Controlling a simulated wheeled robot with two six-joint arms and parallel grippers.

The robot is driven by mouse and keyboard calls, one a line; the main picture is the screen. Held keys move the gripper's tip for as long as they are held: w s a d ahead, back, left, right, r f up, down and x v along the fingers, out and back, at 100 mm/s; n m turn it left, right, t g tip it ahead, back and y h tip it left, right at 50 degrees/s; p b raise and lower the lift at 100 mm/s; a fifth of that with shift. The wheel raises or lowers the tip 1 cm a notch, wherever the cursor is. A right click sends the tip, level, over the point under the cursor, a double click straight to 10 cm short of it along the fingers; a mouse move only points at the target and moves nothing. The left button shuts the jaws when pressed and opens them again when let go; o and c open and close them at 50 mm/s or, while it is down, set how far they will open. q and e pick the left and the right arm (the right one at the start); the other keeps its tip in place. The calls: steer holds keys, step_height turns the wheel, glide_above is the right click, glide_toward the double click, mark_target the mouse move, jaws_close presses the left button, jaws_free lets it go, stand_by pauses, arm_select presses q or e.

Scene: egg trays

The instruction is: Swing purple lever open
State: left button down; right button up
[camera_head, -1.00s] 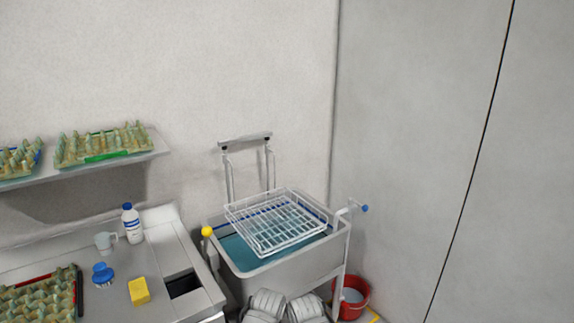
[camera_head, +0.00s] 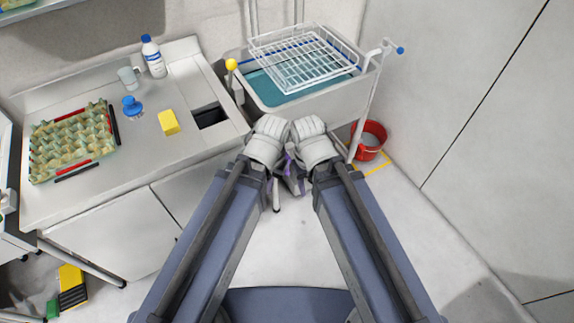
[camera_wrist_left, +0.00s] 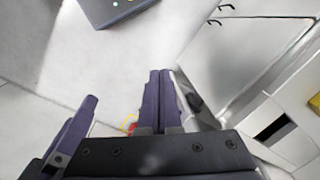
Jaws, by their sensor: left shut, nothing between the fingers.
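I cannot make out a purple lever in either view. The purple parts I see are gripper fingers. My left gripper (camera_wrist_left: 160,75) is shut and empty in the left wrist view, its two purple fingers together over pale floor. Another purple finger (camera_wrist_left: 75,128) shows at the left there, seemingly my right gripper's. In the head view both wrists meet low in front of the sink, with the grippers largely hidden. A lever with a yellow knob (camera_head: 231,64) stands at the sink's left, and one with a blue knob (camera_head: 399,50) at its right.
The grey sink (camera_head: 330,94) holds blue water, with a wire rack (camera_head: 305,58) above it. A red bucket (camera_head: 368,140) stands right of it. The counter (camera_head: 190,130) bears an egg tray (camera_head: 75,143), a yellow sponge (camera_head: 168,122), a blue-handled brush (camera_head: 131,106), a mug and a bottle.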

steer(key=shift+w+a, duration=0.15)
steer(key=shift+w, duration=0.05)
steer(key=shift+f, duration=0.1)
